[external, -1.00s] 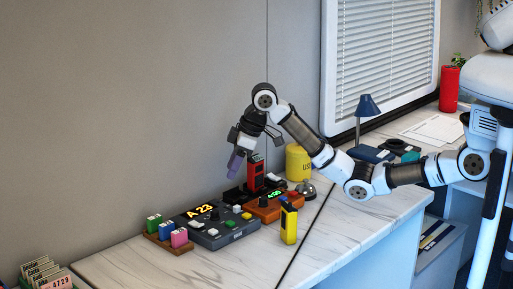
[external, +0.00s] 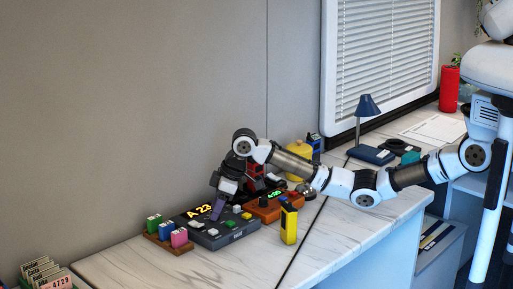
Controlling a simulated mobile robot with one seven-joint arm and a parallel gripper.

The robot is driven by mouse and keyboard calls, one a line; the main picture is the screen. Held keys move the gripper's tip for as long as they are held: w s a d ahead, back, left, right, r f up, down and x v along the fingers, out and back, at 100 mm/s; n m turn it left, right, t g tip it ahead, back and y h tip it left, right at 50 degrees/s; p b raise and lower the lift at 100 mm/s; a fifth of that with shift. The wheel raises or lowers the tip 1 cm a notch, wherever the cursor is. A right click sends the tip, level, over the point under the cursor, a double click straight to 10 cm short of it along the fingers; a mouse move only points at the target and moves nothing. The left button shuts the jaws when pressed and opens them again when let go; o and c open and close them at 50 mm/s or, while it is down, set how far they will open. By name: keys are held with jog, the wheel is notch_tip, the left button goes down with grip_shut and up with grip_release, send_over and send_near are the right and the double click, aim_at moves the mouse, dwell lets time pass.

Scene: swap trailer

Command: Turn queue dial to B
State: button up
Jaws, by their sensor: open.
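The dark grey queue console (external: 207,239) lies on the white marble counter. Its display (external: 199,211) reads "A 23" in yellow. Several buttons, including a green one (external: 231,223) and white ones, sit on its top face. My gripper (external: 217,210) points down over the console, its purple-tinted fingers just right of the display. It holds nothing that I can see. The queue dial cannot be made out; the fingers cover that part of the console. Whether the fingers touch the console is too small to tell.
An orange-brown console (external: 264,213) stands right of the queue console. A yellow device (external: 289,224) stands upright in front of it. The front left counter (external: 130,267) is clear.

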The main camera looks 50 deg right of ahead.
jog(key=shift+c, duration=0.4)
jog(key=c, duration=0.9)
jog(key=shift+a+m+p, duration=0.1)
jog(key=shift+m+p, duration=0.2)
jog(key=shift+p, duration=0.1)
jog(key=m+p, duration=0.1)
jog(key=m+h+p, duration=0.1)
jog(key=shift+s+a+r+m+t, duration=0.1)
jog(key=shift+r+m+t, duration=0.05)
jog(key=shift+m+t, duration=0.2)
jog(key=m+h+p, duration=0.1)
jog(key=m, duration=0.1)
jog(key=m+h+p, duration=0.1)
jog(key=m, duration=0.2)
jog(key=shift+m+t, duration=0.25)
jog(key=shift+t, duration=0.1)
jog(key=o, duration=1)
